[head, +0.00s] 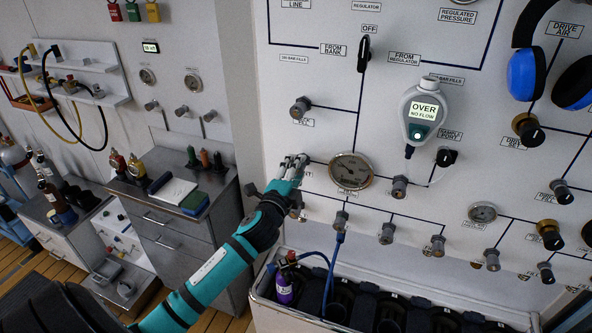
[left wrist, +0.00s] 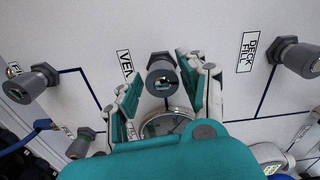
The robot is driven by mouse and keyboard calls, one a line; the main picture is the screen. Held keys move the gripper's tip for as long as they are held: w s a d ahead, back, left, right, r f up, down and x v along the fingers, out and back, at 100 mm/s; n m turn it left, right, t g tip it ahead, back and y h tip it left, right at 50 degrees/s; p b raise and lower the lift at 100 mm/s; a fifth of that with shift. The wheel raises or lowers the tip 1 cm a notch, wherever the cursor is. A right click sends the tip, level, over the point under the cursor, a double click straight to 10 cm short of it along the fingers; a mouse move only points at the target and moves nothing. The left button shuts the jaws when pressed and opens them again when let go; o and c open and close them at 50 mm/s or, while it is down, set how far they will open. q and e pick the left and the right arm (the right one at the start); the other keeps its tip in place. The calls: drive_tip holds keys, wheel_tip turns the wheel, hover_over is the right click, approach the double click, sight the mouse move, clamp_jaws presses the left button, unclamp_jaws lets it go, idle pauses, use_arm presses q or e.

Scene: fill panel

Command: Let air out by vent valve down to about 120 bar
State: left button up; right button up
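The vent valve is a dark grey round knob (left wrist: 163,76) beside a label reading VENT (left wrist: 125,66) in the left wrist view. My left gripper (left wrist: 160,82) is open, with one finger on each side of the knob. I cannot tell whether either finger touches it. In the head view my left gripper (head: 292,164) is at the panel and hides the vent knob. The round pressure gauge (head: 351,171) is just right of the gripper; its reading is too small to tell. The gauge also shows partly behind the gripper in the left wrist view (left wrist: 164,122). My right gripper is not in view.
A deck fill knob (head: 299,107) is above the gripper. A hose valve (head: 341,218) with a blue hose is below the gauge. A purple cylinder (head: 285,289) stands in the trough below. A handheld meter (head: 422,114) reads OVER NO FLOW.

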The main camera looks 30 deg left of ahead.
use_arm(q)
drive_tip(key=shift+o, duration=0.7)
drive_tip(key=v, duration=1.2)
idle(1.0)
